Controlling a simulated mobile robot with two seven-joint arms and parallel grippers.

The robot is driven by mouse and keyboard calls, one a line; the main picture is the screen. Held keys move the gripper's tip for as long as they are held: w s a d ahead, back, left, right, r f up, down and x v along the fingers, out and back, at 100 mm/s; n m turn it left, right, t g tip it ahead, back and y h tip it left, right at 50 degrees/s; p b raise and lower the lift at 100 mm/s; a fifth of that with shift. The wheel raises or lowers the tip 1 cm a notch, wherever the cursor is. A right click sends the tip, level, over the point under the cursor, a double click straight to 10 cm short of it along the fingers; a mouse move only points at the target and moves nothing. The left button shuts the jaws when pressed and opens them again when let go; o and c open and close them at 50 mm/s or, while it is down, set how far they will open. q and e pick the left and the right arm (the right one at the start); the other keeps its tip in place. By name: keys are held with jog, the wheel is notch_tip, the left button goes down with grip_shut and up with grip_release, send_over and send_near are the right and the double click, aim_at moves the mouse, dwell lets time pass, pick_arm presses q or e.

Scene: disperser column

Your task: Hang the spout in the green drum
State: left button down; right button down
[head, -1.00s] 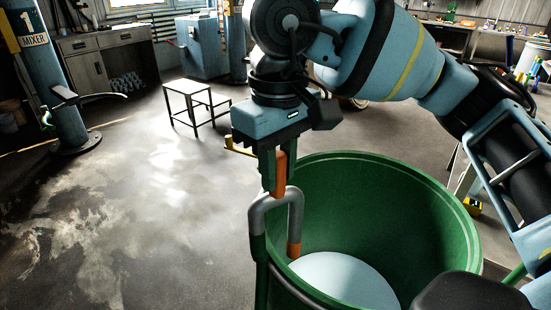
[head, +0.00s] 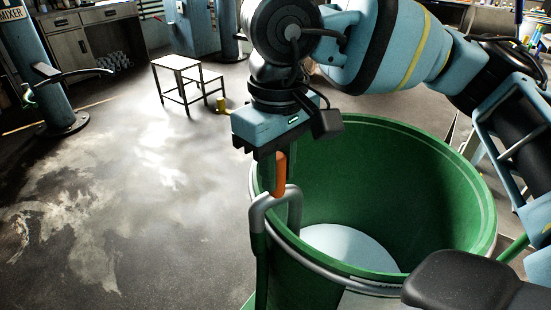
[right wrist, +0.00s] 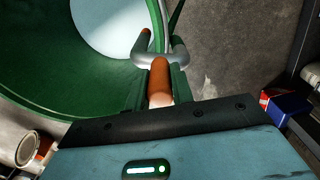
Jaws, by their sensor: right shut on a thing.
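The spout (head: 276,197) is a grey U-bent pipe with an orange grip (head: 280,173) at its top. My right gripper (head: 277,186) is shut on that grip, as the right wrist view also shows (right wrist: 160,88). The green drum (head: 440,170) is open and holds pale blue contents. The bend straddles the drum's near-left rim, one leg inside and the other outside. In the right wrist view an orange tip (right wrist: 143,37) shows on the inside leg. Whether the bend rests on the rim is unclear. My left gripper is out of view.
A blue mixer column (head: 45,75) stands at the far left. A small white-topped table (head: 176,62) stands on the floor behind. The floor left of the drum is clear. A tin (right wrist: 27,150) and a blue and red box (right wrist: 287,106) sit near the drum.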

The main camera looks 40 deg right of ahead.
aim_at(278, 156)
jog(key=shift+f+b, duration=1.3)
jog(key=shift+f, duration=0.75)
jog(key=shift+f, duration=0.35)
jog(key=c, duration=1.1)
grip_release()
notch_tip(278, 156, up, 6)
jog(key=shift+a+r, duration=0.1)
jog(key=shift+r, duration=0.8)
